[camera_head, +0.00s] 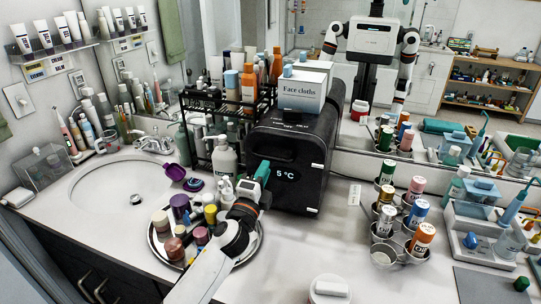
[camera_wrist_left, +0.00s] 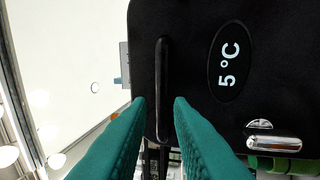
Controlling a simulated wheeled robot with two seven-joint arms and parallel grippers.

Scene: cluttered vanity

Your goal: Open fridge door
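The black mini fridge (camera_head: 290,165) stands on the counter against the mirror, with a "5 °C" display on its front. Its door looks shut. In the left wrist view the dark fridge front (camera_wrist_left: 275,60) fills the upper right, with a slim black bar handle (camera_wrist_left: 162,70) beside the display. My left gripper (camera_head: 262,172) is at the left part of the fridge front. Its teal fingers (camera_wrist_left: 160,102) are open, one on each side of the handle's near end, with visible gaps. Whether a finger touches the front is unclear. My right gripper is not directly in view.
A "Face cloths" box (camera_head: 303,90) sits on the fridge. A black rack (camera_head: 225,115) with bottles stands left of it. A round tray (camera_head: 160,240) of jars lies under my left arm. A can holder (camera_head: 383,258) stands right. Counter before the fridge is mostly clear.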

